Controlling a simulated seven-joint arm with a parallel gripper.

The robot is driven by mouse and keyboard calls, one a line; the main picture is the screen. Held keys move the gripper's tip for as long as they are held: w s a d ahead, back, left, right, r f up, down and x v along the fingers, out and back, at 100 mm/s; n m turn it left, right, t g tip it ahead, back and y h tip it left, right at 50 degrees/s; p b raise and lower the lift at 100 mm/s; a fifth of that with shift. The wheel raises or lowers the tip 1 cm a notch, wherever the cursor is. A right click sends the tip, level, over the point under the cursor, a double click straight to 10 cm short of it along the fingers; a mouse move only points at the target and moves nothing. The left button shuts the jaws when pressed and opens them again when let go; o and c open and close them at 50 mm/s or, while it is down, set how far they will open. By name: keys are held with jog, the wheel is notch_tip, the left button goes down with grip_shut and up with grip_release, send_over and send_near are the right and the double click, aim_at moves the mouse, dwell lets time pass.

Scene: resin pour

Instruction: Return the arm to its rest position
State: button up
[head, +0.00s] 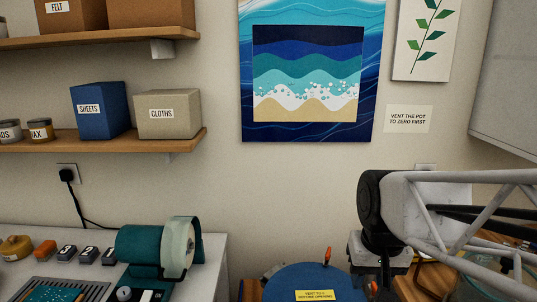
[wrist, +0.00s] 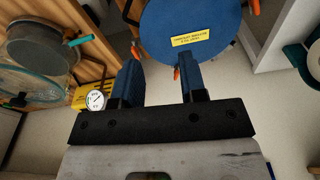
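My gripper (wrist: 160,64) shows in the wrist view with its two blue fingers spread apart and nothing between them. A round blue pot lid (wrist: 205,22) with a yellow label lies beyond the fingertips. It also shows at the bottom edge of the head view (head: 283,288), with orange clamp handles at its rim. In the head view my arm comes in from the right, its dark joint beside and above the lid. The fingers are not visible in the head view. How far they are from the lid is hard to tell.
A pressure gauge (wrist: 96,100) is left of the fingers in the wrist view, near a round grey vessel (wrist: 42,46). In the head view, a bench with a teal-and-white roll dispenser (head: 160,247) stands at left. Shelves hold boxes such as SHEETS (head: 99,108). A wall picture (head: 308,75) hangs behind.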

jog(key=s+f+t, duration=0.1)
jog(key=s, duration=0.6)
jog(key=shift+s+f+n, duration=0.2)
jog(key=shift+f+n, duration=0.05)
jog(key=shift+n, duration=0.15)
dwell(0.8)
